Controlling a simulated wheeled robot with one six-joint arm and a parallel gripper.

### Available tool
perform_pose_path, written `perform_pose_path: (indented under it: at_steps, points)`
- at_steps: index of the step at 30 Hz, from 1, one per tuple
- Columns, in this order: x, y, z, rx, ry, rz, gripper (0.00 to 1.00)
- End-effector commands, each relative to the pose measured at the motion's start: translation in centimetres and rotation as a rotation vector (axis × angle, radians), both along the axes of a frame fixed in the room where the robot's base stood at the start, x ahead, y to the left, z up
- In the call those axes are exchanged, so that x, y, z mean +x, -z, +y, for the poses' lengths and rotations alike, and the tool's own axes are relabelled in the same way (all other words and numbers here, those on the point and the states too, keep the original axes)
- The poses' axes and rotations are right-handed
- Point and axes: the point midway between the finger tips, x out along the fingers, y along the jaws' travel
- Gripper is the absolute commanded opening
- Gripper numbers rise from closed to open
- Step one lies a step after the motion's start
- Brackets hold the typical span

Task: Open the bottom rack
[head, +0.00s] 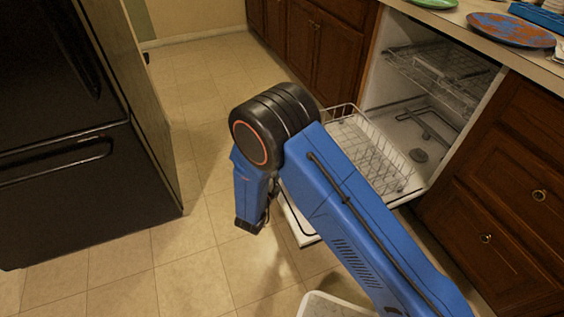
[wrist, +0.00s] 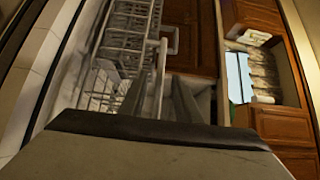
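The bottom rack (head: 372,150) is a white wire basket. It stands partly out of the open dishwasher, over the lowered door (head: 300,226), and my arm hides its near left part in the head view. In the wrist view the rack (wrist: 120,55) fills the upper left, with its wire rim near my fingers. In the head view the fingers are mostly hidden behind my wrist.
An upper rack (head: 440,72) sits inside the dishwasher. Wooden drawers (head: 525,180) stand to its right and a counter with plates (head: 510,29) above. A black appliance (head: 75,130) is at left. Tiled floor (head: 190,265) is free between. An open drawer (wrist: 255,70) shows in the wrist view.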

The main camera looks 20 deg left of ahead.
Motion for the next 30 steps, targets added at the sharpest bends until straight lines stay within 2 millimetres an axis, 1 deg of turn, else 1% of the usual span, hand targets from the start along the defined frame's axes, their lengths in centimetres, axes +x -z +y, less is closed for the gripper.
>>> perform_pose_path:
  at_steps: [1, 3, 15, 18, 21, 24, 30]
  points:
    - [-1.1, 0.0, 0.1, -0.001, -0.004, 0.000, 0.30]
    - [-2.5, 0.0, 0.1, -0.002, -0.004, 0.000, 0.30]
    - [-10.4, 0.0, 0.1, -0.002, -0.005, 0.000, 0.30]
    - [-12.1, 0.0, 0.1, -0.002, -0.004, 0.001, 0.30]
    - [-13.4, 0.0, 0.1, -0.002, -0.005, 0.001, 0.30]
    - [-14.3, 0.0, 0.1, -0.001, -0.004, 0.001, 0.30]
    - [-14.9, 0.1, 0.1, -0.001, -0.003, 0.001, 0.30]
